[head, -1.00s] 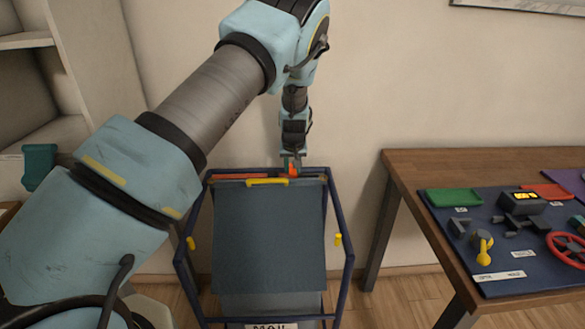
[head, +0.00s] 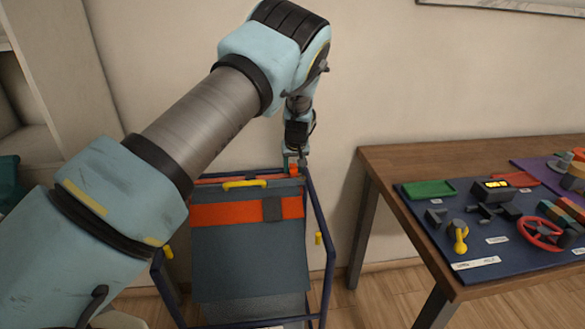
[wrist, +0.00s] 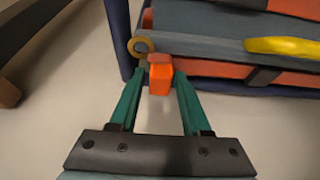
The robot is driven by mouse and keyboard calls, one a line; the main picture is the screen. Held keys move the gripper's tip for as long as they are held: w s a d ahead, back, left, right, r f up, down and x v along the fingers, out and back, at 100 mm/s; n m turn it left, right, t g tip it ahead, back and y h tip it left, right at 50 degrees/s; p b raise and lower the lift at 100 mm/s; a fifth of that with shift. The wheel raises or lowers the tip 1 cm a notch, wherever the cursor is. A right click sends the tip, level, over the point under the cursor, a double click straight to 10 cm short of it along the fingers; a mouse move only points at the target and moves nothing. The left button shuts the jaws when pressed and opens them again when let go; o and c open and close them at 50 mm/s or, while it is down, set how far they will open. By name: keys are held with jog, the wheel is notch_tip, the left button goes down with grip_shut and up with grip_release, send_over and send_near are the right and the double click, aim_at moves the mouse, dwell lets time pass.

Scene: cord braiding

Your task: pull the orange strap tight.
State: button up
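The orange strap (head: 228,213) runs as a broad band across the upper part of the dark blue-grey panel of a cart. A grey buckle (head: 272,209) sits on the band, right of its middle. My gripper (head: 293,165) is at the cart's upper right corner, above the band. In the wrist view, its green fingers (wrist: 160,76) close on a small orange tab (wrist: 160,80), with little or no gap at its sides. A tan ring (wrist: 141,46) shows just beyond the left finger. I cannot see how the tab joins the strap.
The cart's dark blue frame (head: 330,262) surrounds the panel, with a yellow handle (head: 245,183) at the top. A wooden table (head: 372,157) stands to the right with a red wheel (head: 541,233) and several parts on it. Floor shows between cart and table.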

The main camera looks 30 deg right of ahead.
jog(key=shift+o, duration=0.8)
jog(key=shift+r, duration=0.1)
jog(key=b+v, duration=0.2)
jog(key=v, duration=0.8)
jog(key=shift+r, duration=0.3)
jog(key=shift+s, duration=0.1)
jog(key=w+a+r+n+g+y, duration=0.1)
jog(key=w+a+r, duration=0.1)
jog(key=a, duration=1.2)
jog(key=w+a+r+n+g, duration=0.1)
jog(key=a+n, duration=0.1)
jog(key=a, duration=1.3)
jog(key=s+a+r, duration=0.1)
jog(key=s+a, duration=0.6)
jog(key=a, duration=0.3)
jog(key=s+a+r, duration=0.1)
jog(key=s+a, duration=0.7)
jog(key=a, duration=0.3)
jog(key=shift+s+n+g+y, duration=0.15)
jog(key=shift+n+g+y, duration=0.15)
jog(key=shift+n+y, duration=0.1)
jog(key=shift+r, duration=0.1)
